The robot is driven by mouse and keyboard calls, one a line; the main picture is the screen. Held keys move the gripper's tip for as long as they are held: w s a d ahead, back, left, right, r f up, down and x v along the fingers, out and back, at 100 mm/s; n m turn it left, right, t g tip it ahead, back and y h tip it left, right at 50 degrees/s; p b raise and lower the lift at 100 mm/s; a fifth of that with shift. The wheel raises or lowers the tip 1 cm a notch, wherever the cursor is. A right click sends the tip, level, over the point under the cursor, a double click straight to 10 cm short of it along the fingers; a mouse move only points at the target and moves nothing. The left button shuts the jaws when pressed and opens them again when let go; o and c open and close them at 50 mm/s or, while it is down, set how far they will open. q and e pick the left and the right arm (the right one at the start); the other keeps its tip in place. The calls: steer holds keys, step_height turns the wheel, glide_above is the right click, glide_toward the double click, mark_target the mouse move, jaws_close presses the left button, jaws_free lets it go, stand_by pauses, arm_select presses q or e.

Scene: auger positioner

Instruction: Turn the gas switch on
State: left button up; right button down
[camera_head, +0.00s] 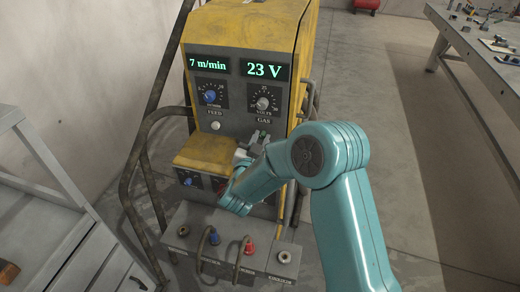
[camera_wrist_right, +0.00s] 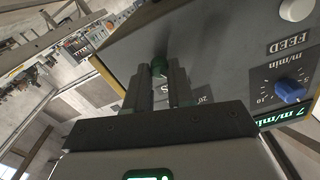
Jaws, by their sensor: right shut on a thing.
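The yellow and grey welding machine (camera_head: 250,55) stands in the middle of the head view. Its GAS label (camera_head: 263,121) is on the front panel below the VOLTS knob (camera_head: 263,103). My right gripper (camera_head: 260,137) is at the panel just below that label and hides the switch there in the head view. In the right wrist view a small green switch (camera_wrist_right: 158,68) is between the tips of my right gripper (camera_wrist_right: 159,75), which is shut on it. Which way the switch is set cannot be told. My left gripper is not in view.
The displays (camera_head: 264,70) read 7 m/min and 23 V. The blue FEED knob (camera_head: 210,96) and a white button (camera_head: 215,126) are left of my gripper. A lower box (camera_head: 210,255) has blue and red cable plugs. Grey drawers (camera_head: 60,230) stand left; a workbench (camera_head: 480,80) stands right.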

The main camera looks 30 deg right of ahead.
steer(key=m+b, duration=0.4)
steer(key=b, duration=0.2)
steer(key=m+b, duration=0.4)
steer(key=b, duration=0.3)
steer(key=m+b, duration=0.5)
steer(key=b, duration=0.1)
steer(key=shift+f+b, duration=0.3)
steer(key=shift+r+m+b, duration=0.2)
steer(key=shift+m+b, duration=0.7)
steer(key=shift+b, duration=0.05)
steer(key=c, duration=1)
jaws_free()
steer(key=shift+s, duration=0.1)
steer(key=p+v, duration=0.1)
steer(key=v, duration=1.5)
